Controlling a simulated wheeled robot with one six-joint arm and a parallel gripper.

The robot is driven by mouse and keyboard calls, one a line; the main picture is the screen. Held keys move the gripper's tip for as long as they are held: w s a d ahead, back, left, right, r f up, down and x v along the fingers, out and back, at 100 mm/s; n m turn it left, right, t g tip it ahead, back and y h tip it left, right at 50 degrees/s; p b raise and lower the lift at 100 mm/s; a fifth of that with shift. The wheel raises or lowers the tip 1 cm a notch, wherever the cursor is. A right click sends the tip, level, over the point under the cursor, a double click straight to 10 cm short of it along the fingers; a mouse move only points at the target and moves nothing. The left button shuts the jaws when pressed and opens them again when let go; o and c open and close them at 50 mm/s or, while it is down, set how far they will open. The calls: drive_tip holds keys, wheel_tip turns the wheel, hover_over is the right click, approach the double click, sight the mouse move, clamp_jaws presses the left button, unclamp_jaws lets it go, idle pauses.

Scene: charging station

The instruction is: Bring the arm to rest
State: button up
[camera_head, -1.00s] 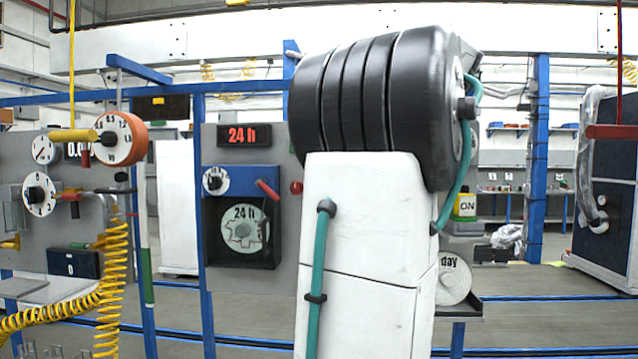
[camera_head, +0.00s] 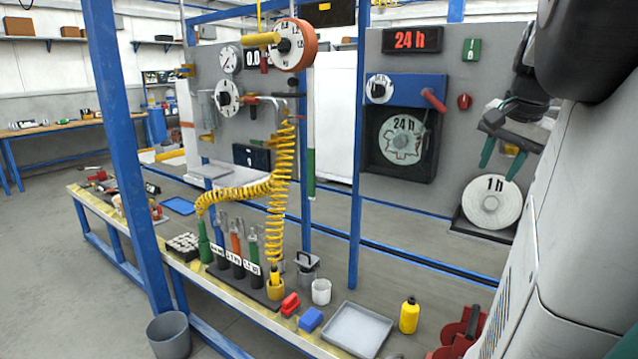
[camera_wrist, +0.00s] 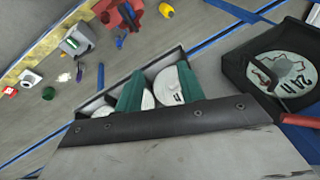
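My gripper (camera_head: 499,168) is at the right of the head view, fingers down, above and in front of the white disc marked 1 h (camera_head: 490,205). Its two teal fingers are spread apart, with nothing visible held between them. The wrist view shows my gripper (camera_wrist: 160,70) over a dark tray (camera_wrist: 90,103) of white discs (camera_wrist: 168,88); the fingers partly hide them. I cannot tell whether the fingers touch a disc. My arm fills the right edge of the head view and hides what lies behind it.
A grey panel (camera_head: 385,215) carries a round 24 h disc holder (camera_head: 402,140) and red lever (camera_head: 434,99) left of my gripper. The workbench (camera_head: 250,312) below holds tubes, a shallow grey tray (camera_head: 357,330) and a yellow bottle (camera_head: 409,315). A blue post (camera_head: 125,150) stands left.

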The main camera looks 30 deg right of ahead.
drive_tip(key=a+f+n+y, duration=0.1)
drive_tip(key=a+f+n, duration=0.3)
drive_tip(key=a, duration=0.7)
drive_tip(key=s+a+f+n+g, duration=0.1)
drive_tip(key=a+f+n, duration=0.4)
drive_tip(key=a, duration=0.7)
drive_tip(key=a+f+n+g+y, duration=0.1)
drive_tip(key=a+f+n, duration=0.4)
drive_tip(key=a, duration=0.7)
drive_tip(key=n, duration=0.2)
drive_tip(key=shift+s+a+f+n+y, duration=0.2)
drive_tip(key=shift+s+n+y, duration=0.1)
